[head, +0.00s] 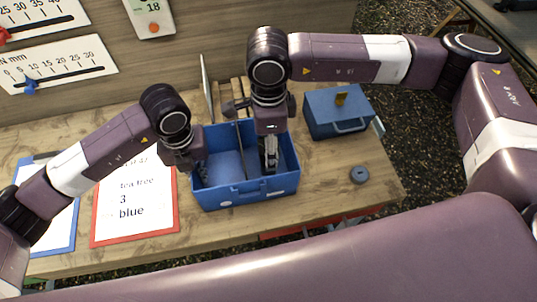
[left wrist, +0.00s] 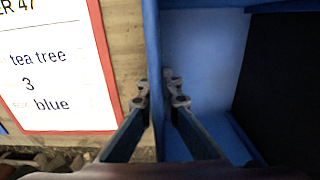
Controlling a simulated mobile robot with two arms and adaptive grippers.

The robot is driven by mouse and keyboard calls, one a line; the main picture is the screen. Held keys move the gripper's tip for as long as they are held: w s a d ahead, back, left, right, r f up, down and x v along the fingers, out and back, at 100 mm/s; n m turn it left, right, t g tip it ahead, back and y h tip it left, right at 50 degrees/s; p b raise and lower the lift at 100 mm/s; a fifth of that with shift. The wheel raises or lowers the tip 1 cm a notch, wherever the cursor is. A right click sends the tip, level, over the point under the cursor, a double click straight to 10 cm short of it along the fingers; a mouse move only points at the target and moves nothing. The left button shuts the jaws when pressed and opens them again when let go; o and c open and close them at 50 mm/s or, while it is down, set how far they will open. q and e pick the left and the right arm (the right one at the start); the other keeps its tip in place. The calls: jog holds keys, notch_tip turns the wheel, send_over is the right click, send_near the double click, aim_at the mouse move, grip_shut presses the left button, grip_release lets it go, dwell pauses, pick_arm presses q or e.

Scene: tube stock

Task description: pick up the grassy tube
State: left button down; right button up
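I cannot make out a grassy tube for certain in either view. A blue open box (head: 245,190) with a divider stands on the wooden bench. My left gripper (head: 199,169) is at the box's left wall. In the left wrist view, the fingers of my left gripper (left wrist: 159,92) are apart, one on each side of the wall's line; I cannot tell whether they touch it. My right gripper (head: 270,155) points down into the box's right compartment. Its fingertips are small and dark there, and whether they hold anything is unclear.
A red-bordered card (head: 135,205) reading "tea tree 3 blue" lies left of the box. The bench's front right is mostly clear.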

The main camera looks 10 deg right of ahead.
jog(key=shift+r, duration=0.1)
grip_shut()
dwell(0.3)
notch_tip(320, 180, up, 10)
dwell(0.6)
pick_arm(q)
jog(key=c, duration=2.1)
grip_release()
jog(key=shift+r, duration=0.1)
